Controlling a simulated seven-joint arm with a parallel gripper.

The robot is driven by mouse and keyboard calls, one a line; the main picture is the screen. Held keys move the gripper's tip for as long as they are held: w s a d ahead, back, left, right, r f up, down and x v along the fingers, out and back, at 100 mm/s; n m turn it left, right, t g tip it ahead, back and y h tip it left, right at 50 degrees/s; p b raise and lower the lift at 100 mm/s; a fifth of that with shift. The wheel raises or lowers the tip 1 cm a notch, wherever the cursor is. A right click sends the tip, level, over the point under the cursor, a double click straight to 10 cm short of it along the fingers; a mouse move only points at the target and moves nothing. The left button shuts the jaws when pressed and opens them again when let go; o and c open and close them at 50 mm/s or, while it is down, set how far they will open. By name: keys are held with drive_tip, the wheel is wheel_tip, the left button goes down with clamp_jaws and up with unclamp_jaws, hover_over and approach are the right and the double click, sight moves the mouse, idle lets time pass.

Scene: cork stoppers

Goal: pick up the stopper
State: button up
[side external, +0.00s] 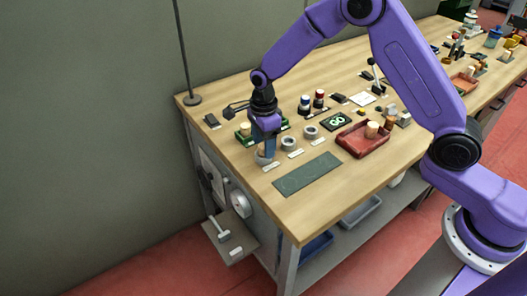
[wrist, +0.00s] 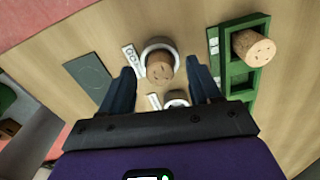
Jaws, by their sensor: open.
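A cork stopper (wrist: 159,67) stands in a pale ring holder (wrist: 148,47) in the wrist view. My gripper (wrist: 160,65) is open, with one dark finger on each side of this stopper and visible gaps between. In the side view my gripper (side external: 264,152) is low over the near-left part of the table, at the ring (side external: 262,161) closest to the edge. The fingers partly hide the stopper there. A second cork stopper (wrist: 253,47) stands in a green rack (wrist: 240,76) to the right in the wrist view.
Two more rings (side external: 289,143) (side external: 310,132) stand in a row with small labels. A dark flat mat (side external: 307,174) lies nearby. A red tray (side external: 350,147) with corks is to the right. The green rack (side external: 243,140) is just behind my gripper.

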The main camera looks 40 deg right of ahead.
drive_tip(key=shift+f, duration=0.25)
clamp_jaws()
drive_tip(key=shift+r, duration=0.1)
